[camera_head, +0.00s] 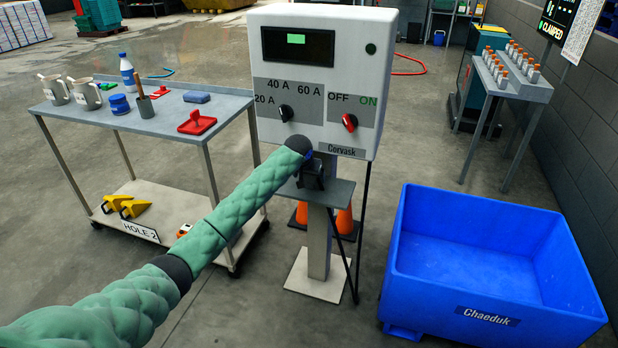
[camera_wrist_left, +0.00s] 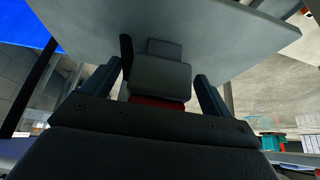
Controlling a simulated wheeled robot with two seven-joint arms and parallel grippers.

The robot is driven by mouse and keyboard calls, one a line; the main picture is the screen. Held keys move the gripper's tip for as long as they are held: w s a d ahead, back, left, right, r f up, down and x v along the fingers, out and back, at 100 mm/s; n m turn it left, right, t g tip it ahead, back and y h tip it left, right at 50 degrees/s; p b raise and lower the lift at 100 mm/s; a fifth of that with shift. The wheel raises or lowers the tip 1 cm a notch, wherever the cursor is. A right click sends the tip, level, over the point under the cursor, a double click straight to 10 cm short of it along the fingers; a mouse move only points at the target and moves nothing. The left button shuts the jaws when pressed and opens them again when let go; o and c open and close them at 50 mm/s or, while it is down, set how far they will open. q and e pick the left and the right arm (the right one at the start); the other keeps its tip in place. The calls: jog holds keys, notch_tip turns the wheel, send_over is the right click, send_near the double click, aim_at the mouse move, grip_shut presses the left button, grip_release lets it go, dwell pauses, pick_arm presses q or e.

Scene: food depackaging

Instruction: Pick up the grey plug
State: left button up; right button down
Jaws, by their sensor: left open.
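A dark grey blocky plug (camera_wrist_left: 162,76) shows in the left wrist view, with a red part at its near end. It sits against a flat light-grey plate (camera_wrist_left: 225,32). My left gripper (camera_wrist_left: 157,70) is open, with one finger on either side of the plug; I cannot tell whether they touch it. In the head view my left gripper (camera_head: 313,172) is at the small grey shelf (camera_head: 338,191) under the Corvask control box (camera_head: 322,75). There the dark gripper hides the plug or blends with it. My right gripper is in neither view.
The box has a red OFF/ON knob (camera_head: 349,122) and a black amperage knob (camera_head: 286,113). A cart (camera_head: 160,122) with mugs and small items stands left. A blue bin (camera_head: 405,262) stands right. Orange cones (camera_head: 345,222) and a black cable are by the post.

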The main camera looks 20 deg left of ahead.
pick_arm(q)
jog(key=c, duration=1.5)
jog(key=shift+o, duration=0.2)
jog(key=shift+r, duration=0.1)
